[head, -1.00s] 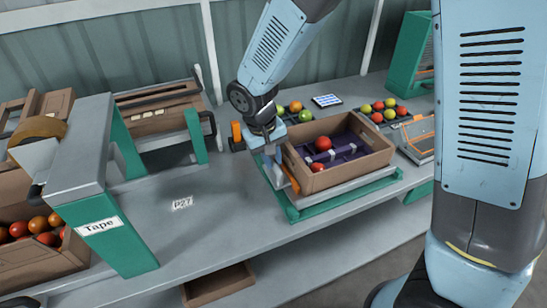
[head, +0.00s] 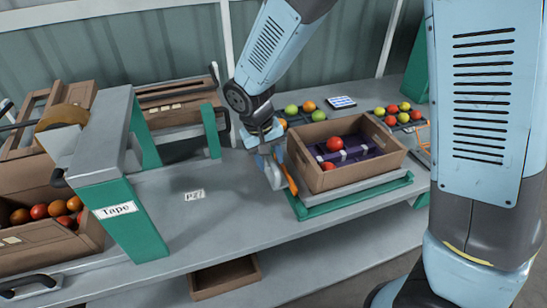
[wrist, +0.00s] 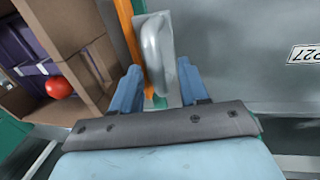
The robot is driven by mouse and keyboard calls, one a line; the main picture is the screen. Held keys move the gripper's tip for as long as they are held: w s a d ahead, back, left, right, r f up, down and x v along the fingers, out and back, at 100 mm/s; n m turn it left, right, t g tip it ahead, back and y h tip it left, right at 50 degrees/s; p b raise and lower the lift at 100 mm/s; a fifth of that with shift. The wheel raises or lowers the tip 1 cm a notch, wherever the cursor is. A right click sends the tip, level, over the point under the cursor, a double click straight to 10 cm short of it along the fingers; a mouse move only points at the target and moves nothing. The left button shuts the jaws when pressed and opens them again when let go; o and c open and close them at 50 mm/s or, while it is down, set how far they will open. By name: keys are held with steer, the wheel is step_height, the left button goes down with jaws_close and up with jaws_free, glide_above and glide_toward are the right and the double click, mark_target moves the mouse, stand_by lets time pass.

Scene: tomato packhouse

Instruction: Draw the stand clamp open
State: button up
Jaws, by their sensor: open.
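The stand (head: 360,196) has a green base and a grey top, and carries an open cardboard box (head: 345,178). The clamp, a grey plate with a rounded handle (wrist: 153,50) and an orange bar (wrist: 128,30), is at the box's left side. In the head view my gripper (head: 268,150) partly hides the clamp.
The box holds a purple insert (head: 368,151) and red tomatoes (head: 334,144). Bare bench (head: 225,225) with a P27 label (head: 195,195) lies left of the clamp. A tape station (head: 135,225) stands farther left. Trays of tomatoes (head: 398,114) sit behind the stand.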

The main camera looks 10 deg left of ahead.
steer(key=shift+r, duration=0.1)
step_height(320, 180, up, 13)
steer(key=s+a, duration=0.1)
steer(key=a, duration=0.1)
steer(key=shift+s+a, duration=0.15)
steer(key=shift+a, duration=0.05)
steer(key=shift+r, duration=0.15)
steer(key=d+r+m+y, duration=0.1)
steer(key=d+r, duration=0.2)
steer(key=d, duration=0.3)
steer(key=d+r+m+t, duration=0.1)
steer(key=d+r, duration=0.1)
steer(key=d, duration=0.5)
steer(key=d+r+m+y, duration=0.1)
steer(key=d+r, duration=0.2)
steer(key=d, duration=0.3)
steer(key=s+d+r+m+t, duration=0.1)
steer(key=s+d, duration=0.4)
steer(key=d, duration=0.2)
steer(key=s+d+r+m+t, duration=0.1)
steer(key=s+d, duration=0.3)
steer(key=d, duration=0.4)
steer(key=shift+s+r+t, duration=0.4)
steer(key=shift+t, duration=0.4)
steer(key=shift+d, duration=0.1)
